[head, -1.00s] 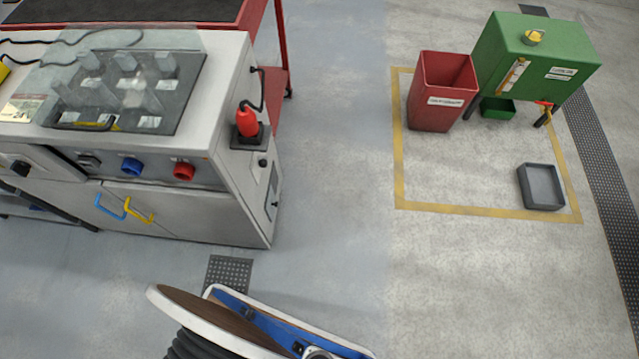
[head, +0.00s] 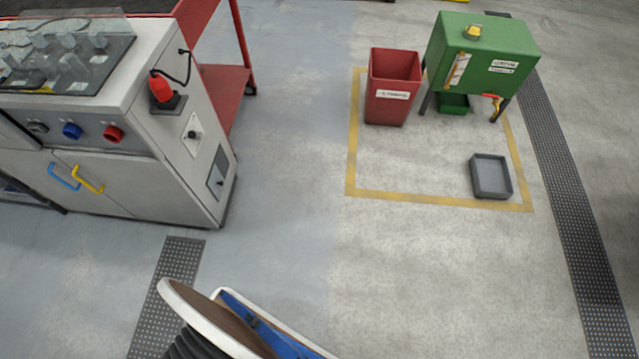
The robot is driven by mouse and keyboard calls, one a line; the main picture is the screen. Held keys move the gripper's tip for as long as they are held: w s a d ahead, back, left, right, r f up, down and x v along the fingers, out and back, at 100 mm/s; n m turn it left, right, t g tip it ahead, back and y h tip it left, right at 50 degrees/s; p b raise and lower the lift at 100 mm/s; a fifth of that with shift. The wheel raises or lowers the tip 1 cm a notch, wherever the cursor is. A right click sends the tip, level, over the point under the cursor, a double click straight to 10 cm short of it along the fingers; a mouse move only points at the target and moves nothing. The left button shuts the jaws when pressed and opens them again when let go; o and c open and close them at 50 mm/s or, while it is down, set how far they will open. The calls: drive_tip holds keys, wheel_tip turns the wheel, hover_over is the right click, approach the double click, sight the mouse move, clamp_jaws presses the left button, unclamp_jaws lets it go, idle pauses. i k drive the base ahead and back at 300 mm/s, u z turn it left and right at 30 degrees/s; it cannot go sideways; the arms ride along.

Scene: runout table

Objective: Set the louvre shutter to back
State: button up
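I cannot make out a louvre shutter for certain. On the right side of the white machine cabinet (head: 150,190) is a light plate with small dark round parts (head: 193,135). Below it is a grey panel with a dark spot (head: 216,172). Both are seen at a steep angle, and their slats or settings are too small to read. My gripper is not in view.
The cabinet front has a blue knob (head: 72,130), a red knob (head: 113,133) and blue and yellow handles. A red bin (head: 393,85), green tank (head: 483,55) and grey tray (head: 491,177) stand right. The middle floor is clear.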

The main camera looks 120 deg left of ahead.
sight(216, 182)
drive_tip(key=i, duration=0.8)
drive_tip(key=u, duration=4.8)
drive_tip(key=k, duration=0.5)
drive_tip(key=u, duration=0.45)
drive_tip(key=i, duration=1.35)
drive_tip(key=z, duration=0.3)
